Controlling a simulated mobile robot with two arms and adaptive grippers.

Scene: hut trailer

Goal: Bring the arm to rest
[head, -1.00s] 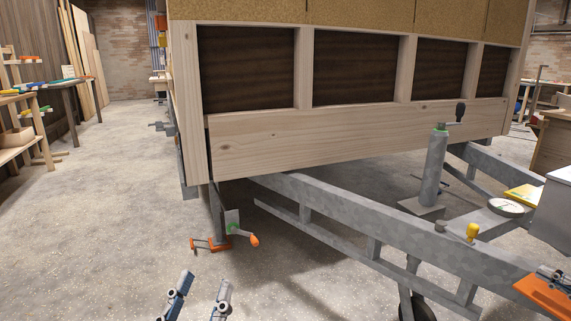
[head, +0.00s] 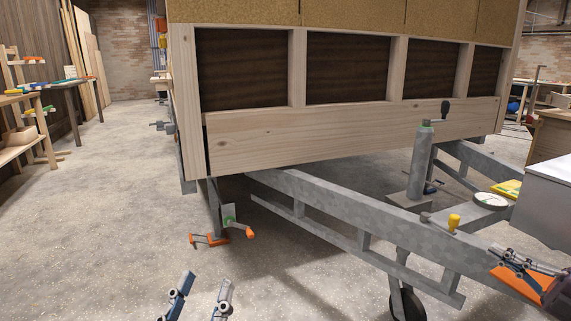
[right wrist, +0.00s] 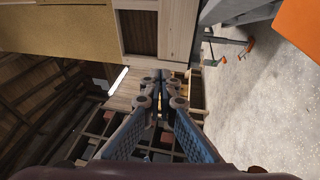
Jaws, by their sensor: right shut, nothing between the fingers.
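My left gripper (head: 203,281) shows at the bottom of the head view, its two fingers apart and nothing between them. It is above the bare floor, in front of the trailer. My right gripper (head: 498,256) is at the right of the head view, in front of the orange plate (head: 514,283) near the front of the drawbar. In the right wrist view its fingers (right wrist: 163,80) come together at the tips with nothing held. Whether it touches the plate cannot be told.
The wooden hut trailer (head: 300,138) stands behind a grey drawbar (head: 345,212). On or by the drawbar are a green-topped cylinder (head: 420,165), a round gauge (head: 490,200) and a yellow handle (head: 454,221). An orange-handled jack (head: 229,222) stands left. Floor at left (head: 110,200) is clear.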

